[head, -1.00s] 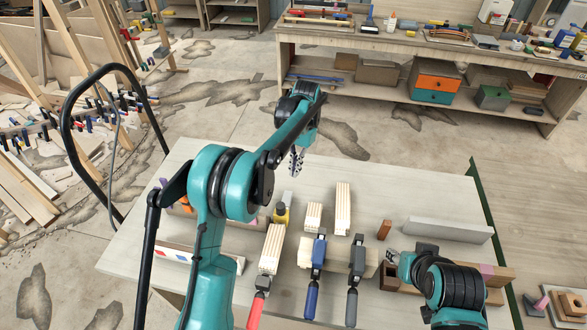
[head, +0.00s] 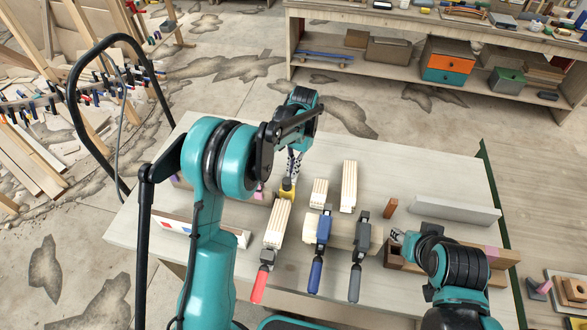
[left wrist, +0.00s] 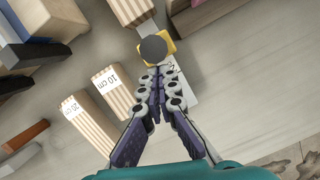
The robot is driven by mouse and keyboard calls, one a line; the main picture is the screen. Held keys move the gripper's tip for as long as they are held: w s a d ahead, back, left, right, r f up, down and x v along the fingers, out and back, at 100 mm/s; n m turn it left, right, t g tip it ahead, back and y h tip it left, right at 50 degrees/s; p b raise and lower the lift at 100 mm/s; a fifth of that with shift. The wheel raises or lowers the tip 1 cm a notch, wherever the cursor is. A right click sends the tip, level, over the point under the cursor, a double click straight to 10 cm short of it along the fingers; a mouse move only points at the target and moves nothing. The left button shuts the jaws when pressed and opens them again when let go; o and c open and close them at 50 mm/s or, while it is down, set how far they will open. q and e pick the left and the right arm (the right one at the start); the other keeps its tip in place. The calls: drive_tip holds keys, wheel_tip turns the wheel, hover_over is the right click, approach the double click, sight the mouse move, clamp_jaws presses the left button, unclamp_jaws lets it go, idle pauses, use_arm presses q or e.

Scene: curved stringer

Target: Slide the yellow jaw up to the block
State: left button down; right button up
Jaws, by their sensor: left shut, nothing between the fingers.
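The yellow jaw (head: 287,193) sits on the table behind a pale striped wooden block (head: 276,222). In the left wrist view the yellow jaw (left wrist: 170,44) has a dark round knob on top, and the striped block (left wrist: 131,9) lies beyond it at the top edge. A light grey piece with markings (left wrist: 182,92) runs from the jaw under my fingers. My left gripper (head: 293,172) is shut and empty, its tips at the near side of the jaw's knob in the wrist view; I cannot tell whether they touch. My right gripper (head: 396,237) is small and partly hidden.
Two more striped blocks (head: 319,193) (head: 348,186) stand right of the jaw. Red, blue (head: 321,245) and grey (head: 359,252) clamps lie in front. A wooden box (head: 400,258) sits by my right gripper.

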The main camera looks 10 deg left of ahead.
sight(290, 181)
use_arm(q)
drive_tip(key=shift+s, duration=0.1)
drive_tip(key=s, duration=0.2)
drive_tip(key=shift+s+b, duration=0.3)
drive_tip(key=shift+b, duration=0.05)
drive_tip(key=shift+s, duration=0.15)
drive_tip(key=v, duration=1.2)
drive_tip(key=shift+f, duration=0.1)
